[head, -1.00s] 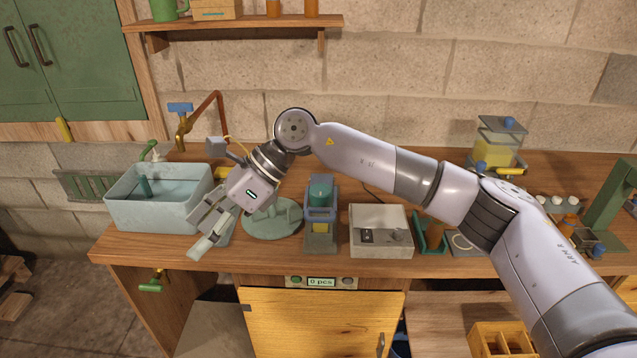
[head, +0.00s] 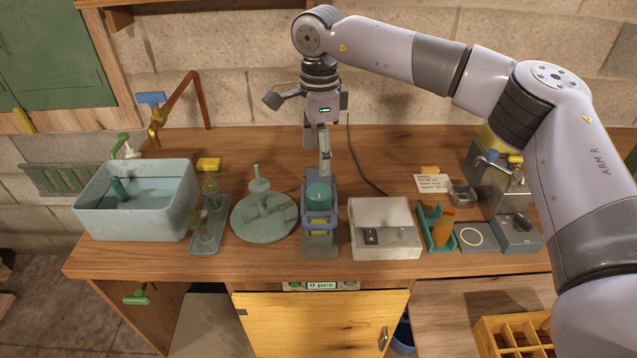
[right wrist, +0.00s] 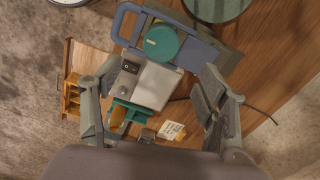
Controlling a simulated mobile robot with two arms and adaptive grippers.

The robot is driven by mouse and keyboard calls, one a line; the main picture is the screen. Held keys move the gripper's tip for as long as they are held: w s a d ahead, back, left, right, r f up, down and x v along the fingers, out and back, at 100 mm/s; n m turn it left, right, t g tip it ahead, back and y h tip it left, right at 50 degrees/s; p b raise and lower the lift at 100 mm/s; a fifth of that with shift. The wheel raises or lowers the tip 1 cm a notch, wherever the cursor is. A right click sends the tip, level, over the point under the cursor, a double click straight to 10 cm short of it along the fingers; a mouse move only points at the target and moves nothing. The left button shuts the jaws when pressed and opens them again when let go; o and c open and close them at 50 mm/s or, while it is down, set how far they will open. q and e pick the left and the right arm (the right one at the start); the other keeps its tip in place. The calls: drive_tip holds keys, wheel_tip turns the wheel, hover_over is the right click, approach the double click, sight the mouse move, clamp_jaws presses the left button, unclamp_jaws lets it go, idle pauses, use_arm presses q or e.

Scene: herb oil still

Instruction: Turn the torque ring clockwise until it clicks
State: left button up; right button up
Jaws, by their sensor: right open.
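A small capping stand (head: 319,240) with a blue-violet frame stands on the workbench, right of the round green turntable. A teal round cap-like part (head: 319,196) sits at its top, with a blue-violet loop around it; I cannot tell which of these is the torque ring. In the right wrist view the teal part (right wrist: 161,42) and the blue-violet loop (right wrist: 124,24) show from above. My right gripper (head: 317,160) points down above and just behind the stand, open and empty. In the right wrist view its fingers are wide apart. My left gripper is out of view.
The turntable (head: 264,224) with an upright post is left of the stand, then a tray (head: 207,242) with glass jars and a basin (head: 135,207). A white switch box (head: 384,240) is close on the right, then a green holder (head: 433,240). Bench behind is mostly clear.

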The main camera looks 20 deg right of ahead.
sight(319, 190)
wheel_tip(319, 190, down, 7)
drive_tip(key=shift+w+f+p, duration=0.1)
drive_tip(key=shift+p, duration=0.85)
wheel_tip(319, 190, down, 2)
drive_tip(key=shift+f, duration=0.45)
drive_tip(key=c, duration=1.1)
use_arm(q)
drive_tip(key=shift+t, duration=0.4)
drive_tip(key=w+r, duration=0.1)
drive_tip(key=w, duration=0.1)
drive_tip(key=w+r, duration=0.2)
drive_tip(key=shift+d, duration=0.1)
use_arm(e)
drive_tip(key=shift+c, duration=0.2)
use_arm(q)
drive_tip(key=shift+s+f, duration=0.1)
